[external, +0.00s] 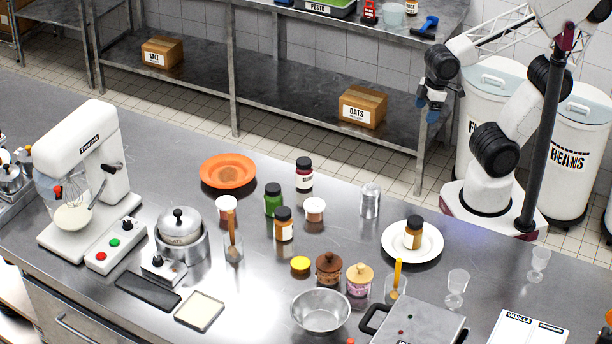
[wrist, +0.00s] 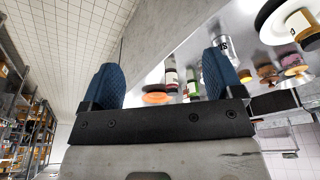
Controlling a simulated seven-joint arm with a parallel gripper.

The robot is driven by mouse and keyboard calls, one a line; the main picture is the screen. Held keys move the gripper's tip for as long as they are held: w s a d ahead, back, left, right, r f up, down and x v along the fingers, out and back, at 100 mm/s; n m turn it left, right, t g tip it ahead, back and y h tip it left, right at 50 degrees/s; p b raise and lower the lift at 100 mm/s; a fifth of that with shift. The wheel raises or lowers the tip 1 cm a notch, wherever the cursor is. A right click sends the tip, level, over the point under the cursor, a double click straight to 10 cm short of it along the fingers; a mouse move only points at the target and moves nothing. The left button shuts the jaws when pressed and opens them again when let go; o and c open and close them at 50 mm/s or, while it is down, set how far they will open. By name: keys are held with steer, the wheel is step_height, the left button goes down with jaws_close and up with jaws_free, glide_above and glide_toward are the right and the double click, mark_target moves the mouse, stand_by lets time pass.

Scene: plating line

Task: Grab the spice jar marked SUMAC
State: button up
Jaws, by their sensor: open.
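Several jars stand upright on the steel counter, and I cannot read SUMAC on any. A dark red jar with a white label (external: 304,174) stands behind a green jar (external: 273,201) and an amber jar with a dark lid (external: 284,225). Another amber jar (external: 414,233) stands on a white plate (external: 391,251) at the right; in the wrist view this jar (wrist: 302,25) is at the upper right, its label too small to read. My gripper (external: 431,106) is open and empty, raised well away from the jars; its blue fingers (wrist: 165,80) frame the wrist view.
An orange plate (external: 228,184), a metal can (external: 370,200) and small white tubs stand around the jars. Lidded glass pots (external: 328,268), a steel bowl (external: 320,325) and clear glasses (external: 456,288) stand nearer the front. A mixer (external: 95,160) is at left.

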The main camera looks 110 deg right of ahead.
stand_by(0.3)
steer(key=t, duration=1.1)
glide_toward(304, 161)
steer(key=shift+w+a+f+m+h, duration=0.1)
steer(key=shift+w+f+m+h, duration=0.1)
steer(key=shift+w+f, duration=0.3)
steer(key=shift+w+a+f+m+h, duration=0.1)
steer(key=shift+w+f+h, duration=0.15)
steer(key=shift+w, duration=0.4)
steer(key=shift+w+f, duration=0.1)
steer(key=shift+w, duration=0.05)
steer(key=shift+x, duration=1.15)
steer(key=shift+d+f, duration=0.1)
steer(key=shift+x, duration=2.55)
steer(key=shift+f, duration=0.1)
steer(key=shift+c, duration=0.3)
steer(key=c, duration=1.1)
